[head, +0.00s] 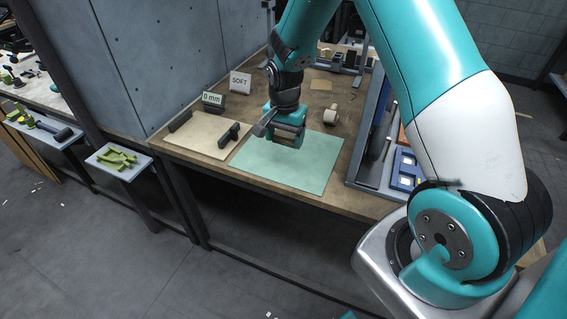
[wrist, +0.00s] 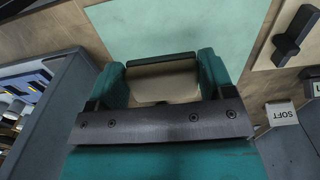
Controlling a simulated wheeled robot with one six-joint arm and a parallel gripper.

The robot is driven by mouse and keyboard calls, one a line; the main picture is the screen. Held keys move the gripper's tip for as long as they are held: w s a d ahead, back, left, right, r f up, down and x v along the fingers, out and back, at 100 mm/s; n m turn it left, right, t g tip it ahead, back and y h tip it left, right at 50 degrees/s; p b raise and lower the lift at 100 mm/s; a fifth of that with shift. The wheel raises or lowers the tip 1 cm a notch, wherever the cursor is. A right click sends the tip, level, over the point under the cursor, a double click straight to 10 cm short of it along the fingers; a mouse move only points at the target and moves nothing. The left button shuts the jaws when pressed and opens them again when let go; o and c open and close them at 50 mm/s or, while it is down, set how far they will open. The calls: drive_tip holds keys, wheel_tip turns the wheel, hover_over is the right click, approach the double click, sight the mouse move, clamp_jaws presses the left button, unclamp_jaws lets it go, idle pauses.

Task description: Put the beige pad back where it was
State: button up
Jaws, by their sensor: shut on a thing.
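My gripper (head: 285,140) hangs low over the pale green mat (head: 300,172) on the bench, near the mat's back edge. In the wrist view my gripper (wrist: 163,78) is shut on a beige block-like thing (wrist: 162,86) with a dark strip along its far edge; this looks like the beige pad. My gripper hides most of it in the head view. I cannot tell whether it touches the mat. A flat tan square (head: 321,85) lies at the back of the bench.
Left of the mat lies a beige board (head: 190,137) with a black handle-like piece (head: 229,135) at its right side. Signs reading "SOFT" (head: 240,82) and "0 mm" (head: 213,99) stand behind. A cream roller-like part (head: 331,114) is right. A grey rack with blue boxes (head: 405,170) bounds the right.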

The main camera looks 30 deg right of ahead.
sight(285, 176)
wheel_tip(285, 176, down, 12)
drive_tip(key=shift+f+p, duration=0.25)
drive_tip(key=shift+p, duration=0.7)
drive_tip(key=o, duration=1.3)
drive_tip(key=shift+r, duration=0.1)
wheel_tip(285, 176, up, 12)
drive_tip(key=shift+a+r+b, duration=0.1)
drive_tip(key=shift+a+b, duration=0.05)
drive_tip(key=shift+b, duration=0.85)
drive_tip(key=s+a+r+n+y, duration=0.1)
drive_tip(key=s+a+r+n, duration=0.55)
drive_tip(key=r, duration=0.25)
drive_tip(key=s+a+r+n+y, duration=0.2)
drive_tip(key=s+a+r+n, duration=0.35)
drive_tip(key=a+r, duration=0.3)
drive_tip(key=s+a+r+n, duration=0.1)
drive_tip(key=s+n, duration=0.1)
drive_tip(key=s, duration=0.2)
drive_tip(key=s+a+r+n, duration=0.1)
drive_tip(key=s+r+n, duration=0.1)
drive_tip(key=s, duration=0.3)
drive_tip(key=s+a+r+n+y, duration=0.1)
drive_tip(key=s+r+n, duration=0.1)
drive_tip(key=s, duration=0.3)
